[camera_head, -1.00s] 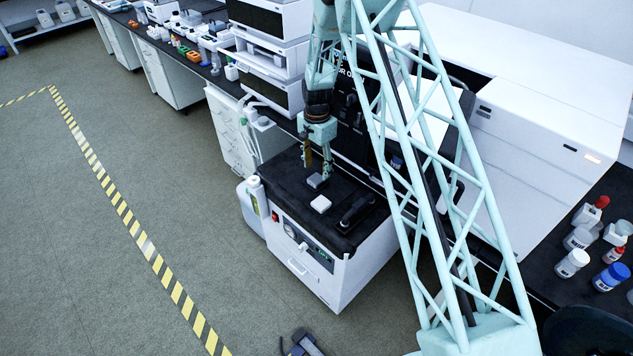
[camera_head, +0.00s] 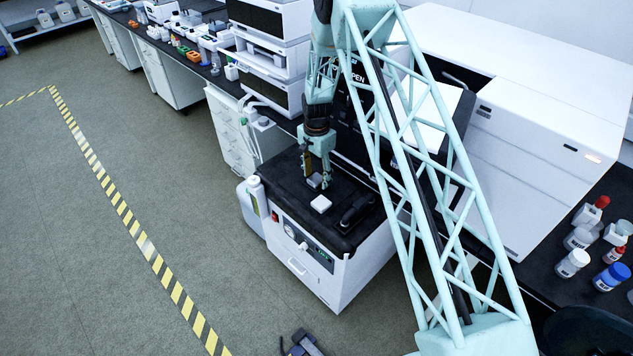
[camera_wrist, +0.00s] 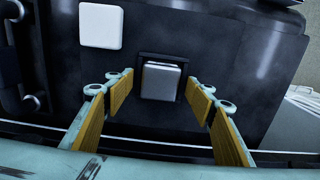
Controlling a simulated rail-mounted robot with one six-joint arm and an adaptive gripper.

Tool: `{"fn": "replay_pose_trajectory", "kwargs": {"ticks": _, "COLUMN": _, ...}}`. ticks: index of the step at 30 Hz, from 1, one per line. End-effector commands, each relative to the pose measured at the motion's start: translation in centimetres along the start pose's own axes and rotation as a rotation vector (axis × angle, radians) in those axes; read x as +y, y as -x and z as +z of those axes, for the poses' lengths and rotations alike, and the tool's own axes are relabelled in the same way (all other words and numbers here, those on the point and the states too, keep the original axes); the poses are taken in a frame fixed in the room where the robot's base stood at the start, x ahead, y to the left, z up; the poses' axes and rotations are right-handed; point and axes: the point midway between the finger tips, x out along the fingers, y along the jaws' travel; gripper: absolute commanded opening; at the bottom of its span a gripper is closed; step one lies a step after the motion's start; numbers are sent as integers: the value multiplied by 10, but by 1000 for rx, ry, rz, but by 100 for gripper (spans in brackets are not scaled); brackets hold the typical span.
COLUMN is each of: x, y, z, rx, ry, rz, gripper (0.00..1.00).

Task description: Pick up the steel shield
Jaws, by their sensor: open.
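A small grey metallic block (camera_wrist: 161,81), which looks like the steel shield, sits in a dark square frame on the black top of a white instrument. In the head view the grey block (camera_head: 314,181) shows partly, close under my gripper (camera_head: 315,174). In the wrist view my gripper (camera_wrist: 160,94) is open, its yellow-padded fingers to the left and right of the block with gaps on both sides. I cannot tell how far the fingertips are above the surface.
A white square piece (camera_head: 321,203) lies on the black top near the block; it also shows in the wrist view (camera_wrist: 101,26). A dark handle-like part (camera_head: 356,209) is to the right. A tall white instrument stack (camera_head: 268,55) stands behind left. Bottles (camera_head: 572,263) stand far right.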

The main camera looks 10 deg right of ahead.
Motion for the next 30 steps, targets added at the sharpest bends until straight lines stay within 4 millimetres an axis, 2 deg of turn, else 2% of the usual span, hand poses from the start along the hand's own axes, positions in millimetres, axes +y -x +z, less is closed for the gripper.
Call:
{"fn": "replay_pose_trajectory", "kwargs": {"ticks": 17, "x": 0, "y": 0, "z": 0, "rx": 0, "ry": 0, "rz": 0, "gripper": 50}}
{"fn": "replay_pose_trajectory", "kwargs": {"ticks": 26, "x": 0, "y": 0, "z": 0, "rx": 0, "ry": 0, "rz": 0, "gripper": 23}}
{"fn": "replay_pose_trajectory", "kwargs": {"ticks": 30, "x": 0, "y": 0, "z": 0, "rx": 0, "ry": 0, "rz": 0, "gripper": 20}}
